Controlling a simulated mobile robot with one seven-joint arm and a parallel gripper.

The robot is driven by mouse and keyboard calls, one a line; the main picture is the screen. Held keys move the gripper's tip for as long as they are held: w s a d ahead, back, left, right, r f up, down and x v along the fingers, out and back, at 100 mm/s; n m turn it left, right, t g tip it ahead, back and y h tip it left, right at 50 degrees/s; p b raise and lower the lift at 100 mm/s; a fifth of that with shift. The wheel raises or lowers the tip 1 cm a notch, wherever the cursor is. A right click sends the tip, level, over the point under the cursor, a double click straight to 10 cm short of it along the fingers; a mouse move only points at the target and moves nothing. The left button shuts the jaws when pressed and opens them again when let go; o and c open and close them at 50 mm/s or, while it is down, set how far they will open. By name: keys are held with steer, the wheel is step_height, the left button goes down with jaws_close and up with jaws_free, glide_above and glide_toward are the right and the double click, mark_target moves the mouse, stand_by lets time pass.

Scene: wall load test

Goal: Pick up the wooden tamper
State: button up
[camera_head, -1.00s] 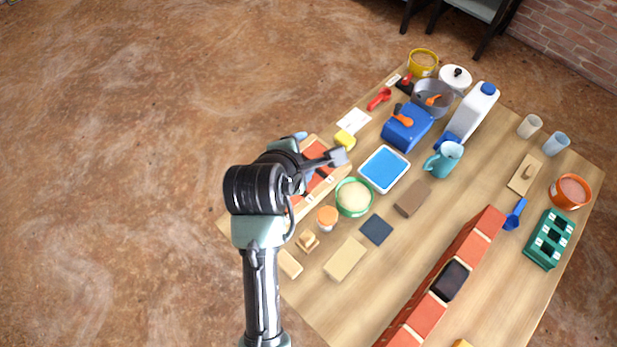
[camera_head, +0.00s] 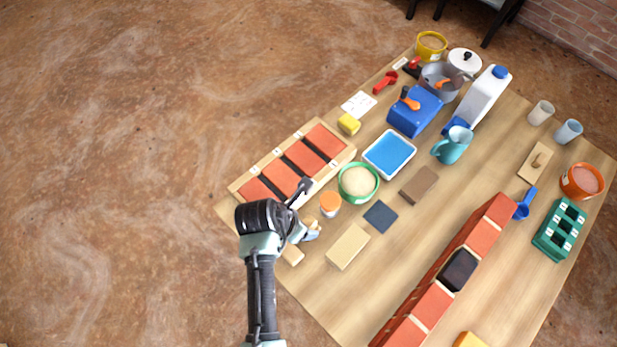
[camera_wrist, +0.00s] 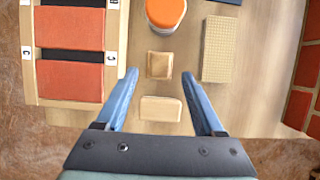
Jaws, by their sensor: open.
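The wooden tamper (camera_wrist: 160,65), a small pale wooden piece with a squarish top, stands on the table near its edge. In the head view it is partly hidden by my gripper (camera_head: 311,235). In the wrist view my gripper (camera_wrist: 160,76) is open, with one blue finger to each side. The tamper lies between and slightly beyond the fingertips, apart from both. A plain wooden block (camera_wrist: 161,108) lies closer to the palm, in the space between the fingers; it also shows in the head view (camera_head: 293,254).
An orange-lidded jar (camera_head: 330,204) stands just beyond the tamper. A tray of red bricks (camera_head: 325,138) is to the left and a tan block (camera_head: 348,246) to the right. A red brick wall (camera_head: 432,300) crosses the table farther right. Bare table lies between.

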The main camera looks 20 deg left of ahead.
mark_target(308, 225)
steer(key=b+x, duration=0.1)
steer(key=x, duration=0.3)
steer(key=shift+w+f, duration=0.1)
steer(key=shift+f, duration=0.3)
steer(key=c, duration=1.1)
step_height(308, 225, up, 10)
steer(key=shift+r+p, duration=0.1)
steer(key=shift+p, duration=1.05)
